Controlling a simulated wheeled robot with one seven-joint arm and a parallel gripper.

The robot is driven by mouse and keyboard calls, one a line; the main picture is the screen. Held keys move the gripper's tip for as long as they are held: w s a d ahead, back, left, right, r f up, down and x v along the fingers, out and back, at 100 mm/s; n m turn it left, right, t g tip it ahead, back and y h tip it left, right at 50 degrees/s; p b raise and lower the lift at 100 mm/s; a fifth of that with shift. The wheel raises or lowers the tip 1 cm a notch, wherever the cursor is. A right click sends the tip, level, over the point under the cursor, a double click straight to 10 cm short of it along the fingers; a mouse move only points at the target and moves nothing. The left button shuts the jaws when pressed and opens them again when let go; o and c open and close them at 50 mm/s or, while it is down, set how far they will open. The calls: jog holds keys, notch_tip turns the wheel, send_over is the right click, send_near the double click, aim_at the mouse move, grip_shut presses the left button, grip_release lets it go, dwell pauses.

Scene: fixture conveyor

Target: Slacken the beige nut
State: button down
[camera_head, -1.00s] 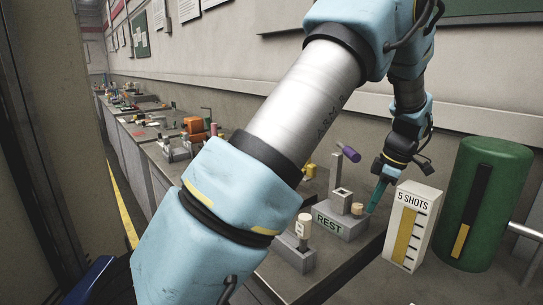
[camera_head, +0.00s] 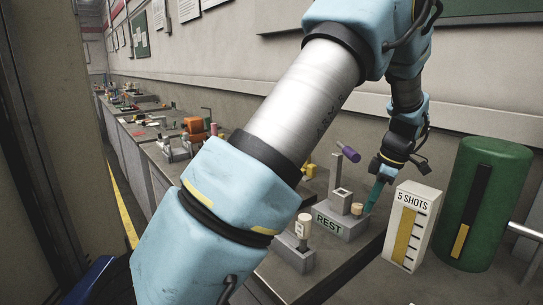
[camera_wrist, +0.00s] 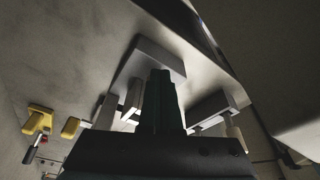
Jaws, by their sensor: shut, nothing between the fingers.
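A small beige cylindrical piece (camera_head: 357,209) sits on a grey block marked REST (camera_head: 327,223), beside a square upright post (camera_head: 341,201). Another beige piece (camera_head: 303,220), with a pale label below it, stands on a separate grey block (camera_head: 294,258) nearer the front. I cannot tell which of them is the nut. My gripper (camera_head: 371,201), with teal fingers, points down just right of the REST block's beige piece and looks shut and empty. Contact cannot be made out. In the wrist view my fingers (camera_wrist: 165,100) are together in front of a grey block (camera_wrist: 150,62).
A white box marked 5 SHOTS (camera_head: 413,226) and a green cylinder (camera_head: 487,200) stand close on the right. A wall runs along the back. The bench front (camera_head: 350,270) is clear.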

jog(key=shift+w+a+p, duration=0.15)
jog(key=shift+w+p, duration=0.2)
jog(key=shift+p, duration=0.4)
jog(key=p+v, duration=0.4)
jog(key=v, duration=0.2)
jog(key=shift+a, duration=0.15)
dwell(0.3)
jog(key=shift+r, duration=0.1)
